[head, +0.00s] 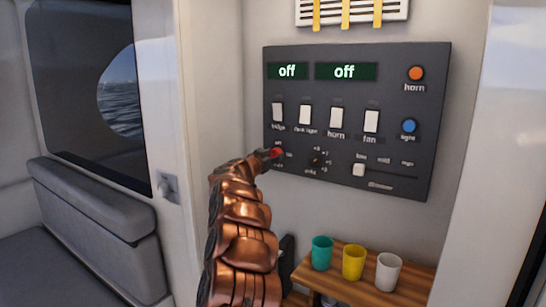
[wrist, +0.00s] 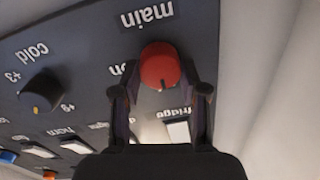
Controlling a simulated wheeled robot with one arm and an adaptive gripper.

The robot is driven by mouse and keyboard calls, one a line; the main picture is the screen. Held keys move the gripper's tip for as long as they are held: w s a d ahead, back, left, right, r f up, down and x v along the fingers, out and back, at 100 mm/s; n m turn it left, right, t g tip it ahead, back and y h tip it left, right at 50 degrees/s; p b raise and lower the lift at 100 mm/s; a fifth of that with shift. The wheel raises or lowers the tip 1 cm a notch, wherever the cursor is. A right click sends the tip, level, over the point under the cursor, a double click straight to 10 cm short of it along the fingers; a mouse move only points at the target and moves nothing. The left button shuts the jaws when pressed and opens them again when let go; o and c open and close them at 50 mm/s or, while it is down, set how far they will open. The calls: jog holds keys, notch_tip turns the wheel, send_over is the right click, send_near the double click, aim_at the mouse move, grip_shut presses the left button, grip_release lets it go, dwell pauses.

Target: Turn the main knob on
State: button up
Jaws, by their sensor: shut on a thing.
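The red main knob (wrist: 159,62) sits on the dark control panel (wrist: 75,85), between the two fingers of my gripper (wrist: 162,78) in the wrist view, where the panel appears upside down. My gripper is shut on the knob. The knob's dark mark points down in that view, toward the fridge switch. The "on" label shows left of the knob, partly covered by a finger. In the head view the red knob (head: 277,152) shows at the tip of my gripper (head: 271,154), at the panel's lower left. Both green displays (head: 344,72) read "off".
White switches (head: 336,118) stand above the knob. A black dial (head: 316,160) is close on its right, with a slider (head: 359,170) beyond. Orange and blue buttons are at the panel's right. Teal, yellow and white cups stand on a wooden shelf (head: 335,288) below.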

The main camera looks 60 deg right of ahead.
jog(key=shift+m, duration=0.3)
jog(key=m+b, duration=0.1)
jog(key=m, duration=0.2)
jog(key=shift+f, duration=0.15)
jog(key=m+b, duration=0.1)
jog(key=m, duration=0.4)
jog(key=shift+m+b, duration=0.3)
jog(key=shift+m, duration=0.1)
jog(key=m, duration=0.2)
jog(key=m+b, duration=0.1)
jog(key=m, duration=0.1)
jog(key=shift+m+g+h, duration=0.3)
jog(key=shift+m, duration=0.1)
jog(key=shift+f+m+b, duration=0.1)
jog(key=shift+m+b, duration=0.45)
jog(key=shift+m, duration=1.55)
jog(key=o, duration=1.1)
jog(key=shift+o, duration=0.2)
jog(key=shift+a, duration=0.1)
